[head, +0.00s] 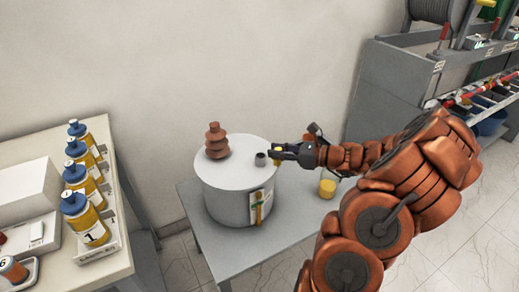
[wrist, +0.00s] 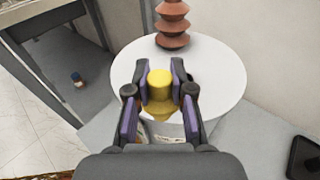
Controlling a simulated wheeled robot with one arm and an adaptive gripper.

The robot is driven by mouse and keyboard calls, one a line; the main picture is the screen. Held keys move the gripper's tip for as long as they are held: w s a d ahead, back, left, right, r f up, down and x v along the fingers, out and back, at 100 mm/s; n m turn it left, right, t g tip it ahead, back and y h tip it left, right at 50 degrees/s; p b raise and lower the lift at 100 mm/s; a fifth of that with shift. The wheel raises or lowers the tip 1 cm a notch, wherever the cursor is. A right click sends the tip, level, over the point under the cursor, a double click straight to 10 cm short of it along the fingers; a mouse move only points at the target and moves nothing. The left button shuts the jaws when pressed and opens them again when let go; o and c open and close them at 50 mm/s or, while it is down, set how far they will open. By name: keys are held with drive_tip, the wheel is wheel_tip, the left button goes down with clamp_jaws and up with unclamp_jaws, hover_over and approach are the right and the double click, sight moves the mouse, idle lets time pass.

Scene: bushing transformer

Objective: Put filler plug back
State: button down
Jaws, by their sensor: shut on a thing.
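The transformer is a grey cylindrical tank (head: 228,200) with a pale round lid, and it stands on a grey table. A short dark grey filler neck (head: 260,159) rises from the right part of the lid. My gripper (head: 275,155) is just right of the neck, at the lid's right edge. It is shut on the yellow filler plug (wrist: 159,86), which shows between the purple-padded fingers in the wrist view. The plug (head: 277,162) also shows small below the fingertips in the head view, apart from the neck.
A ribbed brown bushing (head: 216,142) stands on the lid's back left. A yellow container (head: 327,188) stands on the table (head: 235,258) right of the tank. A bench at left holds several blue-capped bottles (head: 87,218). A grey cabinet (head: 388,95) is at back right.

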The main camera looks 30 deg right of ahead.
drive_tip(key=w, duration=0.5)
drive_tip(key=w+a, duration=0.1)
drive_tip(key=w, duration=0.1)
drive_tip(key=shift+w+a+f+p, duration=0.1)
drive_tip(key=shift+w+f+p, duration=0.25)
drive_tip(key=shift+p, duration=0.05)
drive_tip(key=shift+f, duration=1.75)
drive_tip(key=shift+f, duration=0.1)
drive_tip(key=c, duration=1)
unclamp_jaws()
